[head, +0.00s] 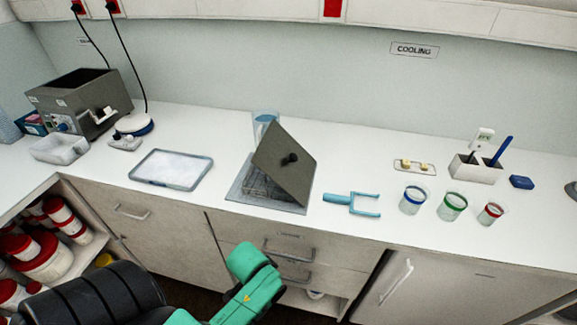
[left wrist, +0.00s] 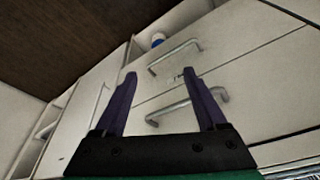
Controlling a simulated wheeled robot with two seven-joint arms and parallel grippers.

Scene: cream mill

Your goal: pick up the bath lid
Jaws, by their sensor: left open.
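The bath lid (head: 281,171) is a flat grey plate with a black knob. In the head view it stands tilted, leaning over a wire rack (head: 258,186) on a grey mat (head: 237,191) at mid-bench. The open grey bath (head: 75,101) stands at the back left with no lid on it. My left arm comes in low, in front of the drawers, below the bench top. My left gripper (left wrist: 160,73) is open and empty in the left wrist view, with cabinet fronts and handles beyond it. The lid is not in that view. My right gripper is not in view.
A white-filled tray (head: 171,169) lies left of the lid, and a clear beaker (head: 263,123) stands behind it. A blue forked tool (head: 353,202) and several cups (head: 452,205) are to the right. Drawer handles (head: 288,254) jut out below the bench's front edge.

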